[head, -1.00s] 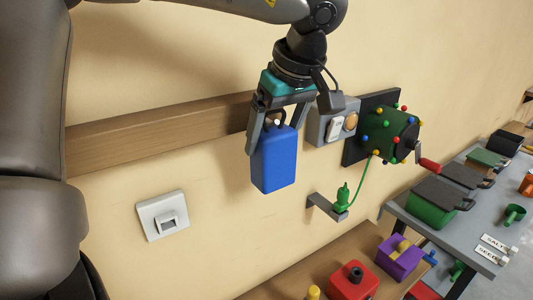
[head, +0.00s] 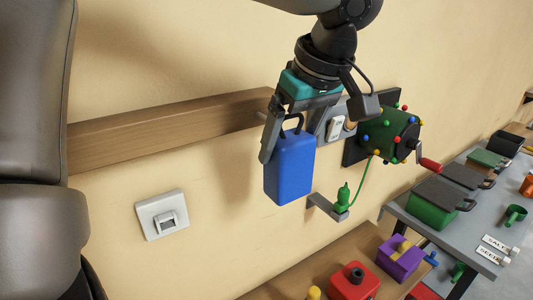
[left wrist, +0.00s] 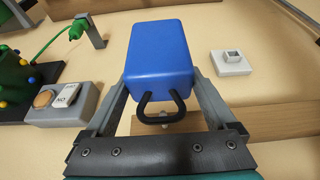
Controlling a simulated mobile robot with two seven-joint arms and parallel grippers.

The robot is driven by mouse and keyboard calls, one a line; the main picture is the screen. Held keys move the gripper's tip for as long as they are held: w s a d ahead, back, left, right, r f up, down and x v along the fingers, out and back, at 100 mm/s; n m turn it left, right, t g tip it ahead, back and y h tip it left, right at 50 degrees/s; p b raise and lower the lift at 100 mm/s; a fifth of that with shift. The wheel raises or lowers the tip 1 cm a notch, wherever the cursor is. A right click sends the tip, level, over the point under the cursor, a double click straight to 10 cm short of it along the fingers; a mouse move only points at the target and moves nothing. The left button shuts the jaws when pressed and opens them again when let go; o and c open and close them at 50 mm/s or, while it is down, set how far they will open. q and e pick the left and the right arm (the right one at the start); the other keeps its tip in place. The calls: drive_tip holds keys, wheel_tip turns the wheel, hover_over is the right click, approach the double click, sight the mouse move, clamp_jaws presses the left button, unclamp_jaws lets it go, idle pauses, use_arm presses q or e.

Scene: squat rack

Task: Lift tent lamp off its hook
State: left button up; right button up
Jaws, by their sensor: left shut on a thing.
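The tent lamp is a blue box (head: 290,170) with a black loop handle (head: 292,124) on top. It hangs nearly upright in my left gripper (head: 291,143), whose fingers are shut on the lamp's sides. In the left wrist view the lamp (left wrist: 160,50) sits between the two fingers, its handle (left wrist: 161,104) toward the palm. My right gripper is not in view.
A white wall plate (head: 162,214) is left of the lamp. A grey switch box (head: 335,127), a green drum with coloured knobs (head: 390,133) and a bracket with a green corded item (head: 342,199) are to the right. Shelves with coloured boxes (head: 353,281) stand below.

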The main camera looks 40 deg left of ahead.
use_arm(q)
drive_tip(key=shift+s+d+b, duration=0.1)
drive_tip(key=shift+s+d, duration=0.15)
drive_tip(key=shift+d, duration=0.6)
drive_tip(key=shift+s+d+b, duration=0.15)
drive_tip(key=shift+s+d, duration=0.05)
drive_tip(key=shift+d, duration=0.65)
drive_tip(key=shift+s+d+b, duration=0.1)
drive_tip(key=shift+s+d, duration=0.15)
drive_tip(key=shift+d, duration=0.6)
